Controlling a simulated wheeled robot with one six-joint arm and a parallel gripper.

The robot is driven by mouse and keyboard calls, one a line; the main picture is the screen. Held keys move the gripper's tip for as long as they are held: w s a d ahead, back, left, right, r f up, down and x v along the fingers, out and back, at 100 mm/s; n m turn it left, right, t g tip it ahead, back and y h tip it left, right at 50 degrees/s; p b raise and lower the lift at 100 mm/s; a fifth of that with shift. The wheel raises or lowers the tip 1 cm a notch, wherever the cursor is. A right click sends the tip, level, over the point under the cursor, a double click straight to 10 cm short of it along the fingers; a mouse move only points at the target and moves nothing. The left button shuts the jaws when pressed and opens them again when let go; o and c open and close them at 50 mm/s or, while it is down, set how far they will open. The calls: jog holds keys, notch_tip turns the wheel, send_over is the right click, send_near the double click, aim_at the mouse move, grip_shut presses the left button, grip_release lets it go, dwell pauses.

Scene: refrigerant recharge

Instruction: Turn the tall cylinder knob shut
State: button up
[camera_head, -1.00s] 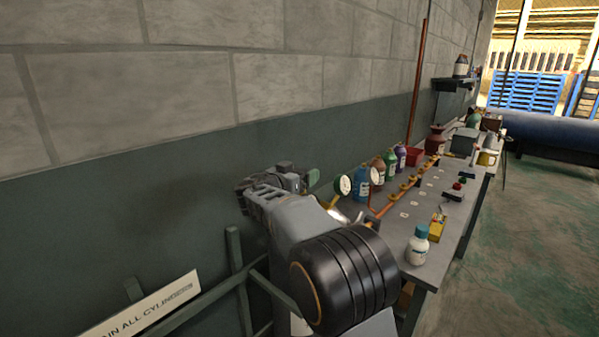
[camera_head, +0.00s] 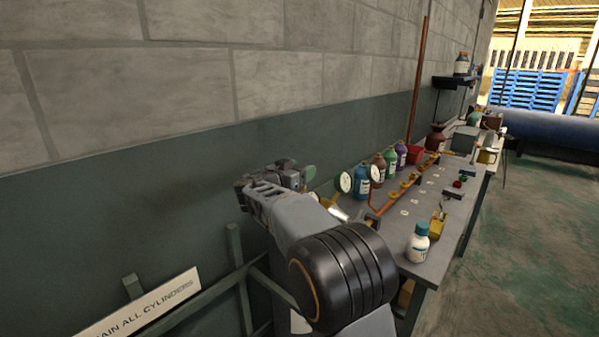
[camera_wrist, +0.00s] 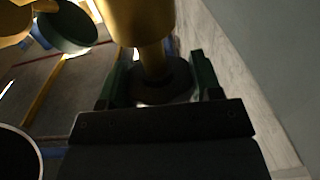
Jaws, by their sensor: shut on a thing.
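In the wrist view, my gripper (camera_wrist: 160,85) has its two green fingers on either side of a dark round knob (camera_wrist: 170,88), shut on it. A brass valve body and stem (camera_wrist: 140,25) run into this knob. The cylinder below is not clearly visible. A second, green round knob (camera_wrist: 68,33) shows at the upper left of the wrist view, apart from the fingers. In the head view my gripper (camera_head: 290,174) is near the wall, and my arm hides the held knob and the cylinders. A green disc (camera_head: 310,173) shows just beyond the gripper.
Two white-faced gauges (camera_head: 346,182) stand right of my gripper. The grey bench (camera_head: 448,235) carries several bottles along the wall, a copper manifold (camera_head: 392,197) and a white bottle (camera_head: 418,243) near its front. A sign (camera_head: 140,308) hangs on a green rail at lower left.

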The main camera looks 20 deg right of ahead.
jog(key=g+b, duration=0.1)
jog(key=m+g+h+b, duration=0.1)
jog(key=shift+f+m+b, duration=0.3)
jog(key=shift+b, duration=0.05)
jog(key=g, duration=0.1)
jog(key=m+g, duration=0.1)
jog(key=shift+r+m+g+h, duration=0.2)
jog(key=shift+m+g+h, duration=0.1)
jog(key=shift+g, duration=0.1)
jog(key=m+g, duration=0.1)
jog(key=g+p, duration=0.1)
jog(key=shift+r+m+g, duration=0.2)
jog(key=shift+m+g, duration=0.2)
jog(key=m+g+p, duration=0.2)
jog(key=g, duration=0.1)
jog(key=shift+r+p, duration=0.1)
jog(key=shift+p, duration=0.25)
jog(key=m+g+p, duration=0.1)
jog(key=g+p, duration=0.1)
jog(key=shift+m+g+p, duration=0.35)
jog(key=shift+m+g, duration=0.05)
jog(key=shift+f+g, duration=0.2)
jog(key=shift+g, duration=0.3)
jog(key=o, duration=0.9)
jog(key=shift+s, duration=0.1)
